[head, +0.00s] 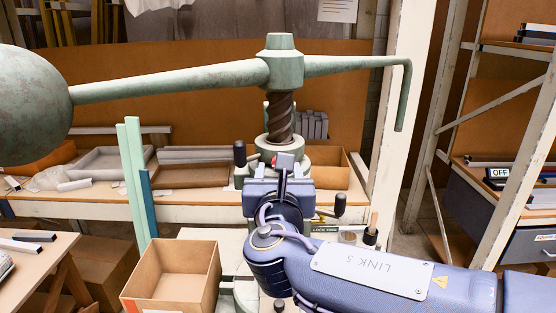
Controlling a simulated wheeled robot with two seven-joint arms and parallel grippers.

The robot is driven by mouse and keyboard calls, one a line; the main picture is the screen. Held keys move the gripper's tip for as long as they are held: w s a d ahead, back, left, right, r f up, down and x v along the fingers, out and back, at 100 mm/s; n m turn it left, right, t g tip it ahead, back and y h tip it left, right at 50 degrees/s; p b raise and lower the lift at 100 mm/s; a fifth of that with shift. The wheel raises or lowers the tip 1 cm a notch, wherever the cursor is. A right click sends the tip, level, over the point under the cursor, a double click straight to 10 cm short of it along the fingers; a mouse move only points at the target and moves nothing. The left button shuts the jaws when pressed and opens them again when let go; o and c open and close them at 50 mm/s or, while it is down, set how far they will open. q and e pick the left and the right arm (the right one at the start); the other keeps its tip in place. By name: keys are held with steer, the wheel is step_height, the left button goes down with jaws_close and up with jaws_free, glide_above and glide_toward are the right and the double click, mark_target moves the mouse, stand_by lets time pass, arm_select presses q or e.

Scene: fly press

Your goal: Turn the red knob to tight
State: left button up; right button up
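The green fly press has a thick screw (281,118) under its long weighted arm (180,80). A small patch of red (274,161), probably the red knob, shows at the press collar just below the screw. My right gripper (286,163) is up against that spot, at the end of the blue-purple arm from the lower right. The gripper hides most of the red part, so I cannot tell whether its fingers are open or closed on it. No tight marking is readable. My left gripper is not in view.
The press arm's ball (30,105) is at the left and its bent handle (403,95) at the right. Black-knobbed levers (239,153) flank the collar. An open cardboard box (172,275) stands at the lower left.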

steer(key=shift+w, duration=1.6)
steer(key=shift+c, duration=0.4)
steer(key=c, duration=0.9)
steer(key=shift+o, duration=0.2)
steer(key=shift+d+f+m+b, duration=0.1)
steer(key=shift+f+m+b, duration=0.05)
steer(key=shift+m+b, duration=4.5)
steer(key=shift+d+f+m+b, duration=0.1)
steer(key=shift+m+b, duration=4.25)
steer(key=shift+b, duration=0.45)
